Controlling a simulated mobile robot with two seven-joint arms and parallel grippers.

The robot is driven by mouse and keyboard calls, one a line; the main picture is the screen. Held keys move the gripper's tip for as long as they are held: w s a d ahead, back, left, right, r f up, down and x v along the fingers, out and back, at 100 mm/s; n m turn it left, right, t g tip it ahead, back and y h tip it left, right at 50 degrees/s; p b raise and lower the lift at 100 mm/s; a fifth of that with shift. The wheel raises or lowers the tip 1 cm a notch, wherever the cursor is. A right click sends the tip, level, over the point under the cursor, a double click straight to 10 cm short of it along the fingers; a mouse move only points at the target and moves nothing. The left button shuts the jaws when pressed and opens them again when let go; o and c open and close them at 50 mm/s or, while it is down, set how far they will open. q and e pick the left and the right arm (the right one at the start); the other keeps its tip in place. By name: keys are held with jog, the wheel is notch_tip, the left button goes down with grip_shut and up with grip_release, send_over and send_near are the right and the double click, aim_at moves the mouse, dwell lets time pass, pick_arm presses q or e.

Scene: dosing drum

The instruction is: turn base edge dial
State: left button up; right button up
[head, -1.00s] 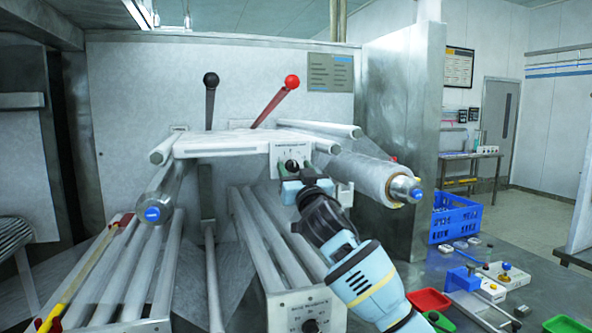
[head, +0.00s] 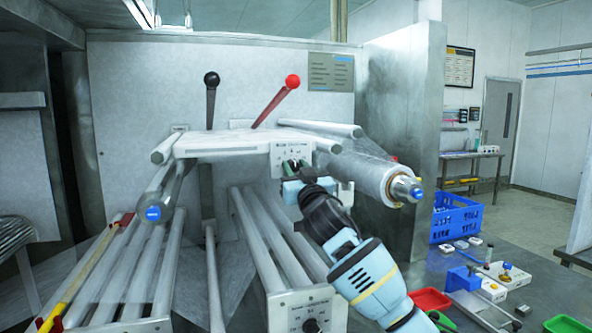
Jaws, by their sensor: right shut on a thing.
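A dark dial (head: 291,164) sits on a white marked panel (head: 282,149) at the edge of the upper frame. My right gripper (head: 302,178) reaches up from the lower right and is shut on this dial. Its jaws and body hide the dial's lower part, so the pointer's direction is hard to read. A second dark dial (head: 311,326) sits on a lower panel (head: 290,309) at the bottom of the picture, clear of the gripper. My left gripper is not in view.
A film-wrapped roller (head: 365,176) juts out just right of my right gripper. Levers with a black knob (head: 211,79) and a red knob (head: 292,81) stand behind. A blue crate (head: 456,219) and small parts lie on the right-hand bench.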

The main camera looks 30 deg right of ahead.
jog(key=shift+d+n+y, duration=0.1)
jog(key=shift+n+y, duration=0.85)
jog(key=shift+n, duration=1)
jog(key=shift+n+y, duration=0.95)
jog(key=shift+n, duration=1)
jog(key=o, duration=1)
jog(key=shift+c, duration=0.2)
jog(key=shift+s, duration=0.1)
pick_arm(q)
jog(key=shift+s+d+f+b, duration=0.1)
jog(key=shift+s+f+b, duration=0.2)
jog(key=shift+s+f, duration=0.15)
pick_arm(e)
jog(key=v, duration=0.7)
jog(key=shift+s, duration=0.35)
